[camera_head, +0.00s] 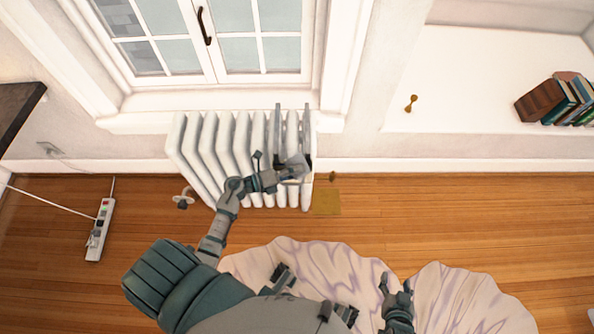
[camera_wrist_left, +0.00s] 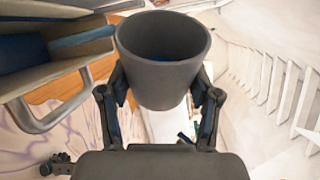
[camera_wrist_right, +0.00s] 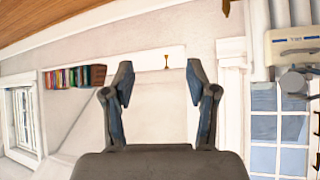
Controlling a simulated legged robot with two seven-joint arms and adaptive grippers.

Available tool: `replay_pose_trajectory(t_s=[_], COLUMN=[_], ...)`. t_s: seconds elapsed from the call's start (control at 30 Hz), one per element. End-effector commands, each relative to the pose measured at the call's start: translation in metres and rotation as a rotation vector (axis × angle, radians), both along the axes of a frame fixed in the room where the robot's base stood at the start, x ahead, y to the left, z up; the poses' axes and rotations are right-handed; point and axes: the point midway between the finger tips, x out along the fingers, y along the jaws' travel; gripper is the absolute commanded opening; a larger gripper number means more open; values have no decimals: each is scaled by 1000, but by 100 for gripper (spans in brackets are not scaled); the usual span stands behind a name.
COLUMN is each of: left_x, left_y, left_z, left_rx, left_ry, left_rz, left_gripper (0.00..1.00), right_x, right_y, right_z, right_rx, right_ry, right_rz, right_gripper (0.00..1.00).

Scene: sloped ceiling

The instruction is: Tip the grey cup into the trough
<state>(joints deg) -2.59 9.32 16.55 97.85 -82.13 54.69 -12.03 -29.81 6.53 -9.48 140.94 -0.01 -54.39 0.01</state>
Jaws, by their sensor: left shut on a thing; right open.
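My left gripper (camera_head: 290,170) is at the right end of the white radiator. It is shut on the grey cup (camera_head: 299,164), with a finger on each side of the cup (camera_wrist_left: 165,85) in the left wrist view. Something dark blue shows inside the cup; how far it tilts is hard to tell. My right gripper (camera_head: 397,284) is open and empty, low in the head view.
The radiator (camera_head: 210,150) stands under the window. A power strip (camera_head: 100,230) lies at left and a pale crumpled cloth (camera_head: 450,300) in front. Books (camera_head: 560,100) stand in the right alcove.

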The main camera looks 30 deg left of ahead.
Motion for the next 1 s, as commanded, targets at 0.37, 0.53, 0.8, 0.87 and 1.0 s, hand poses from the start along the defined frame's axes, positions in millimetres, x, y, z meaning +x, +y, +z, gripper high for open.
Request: replay_pose_trajectory(t_s=[0.37, 0.53, 0.8, 0.87, 1.0], left_x=[0, 0, 0, 0, 0], left_y=[0, 0, 1, 1, 1], left_z=[1, 2, 2, 2, 2], left_rx=[-12, -17, -26, -28, -33], left_ry=[6, 9, 14, 15, 17], left_rz=[0, 0, 0, 0, 0], left_gripper=[26, 26, 26, 26, 26], right_x=[-4, -6, -10, -10, -12], right_y=[-2, -2, -4, -4, -5], right_z=[-2, -3, -5, -5, -6], right_rx=[-7, -11, -16, -18, -19], right_ry=[26, 39, 59, 65, 71], right_rz=[-1, -1, -1, -2, -2], right_gripper=[58, 58, 58, 58, 58])
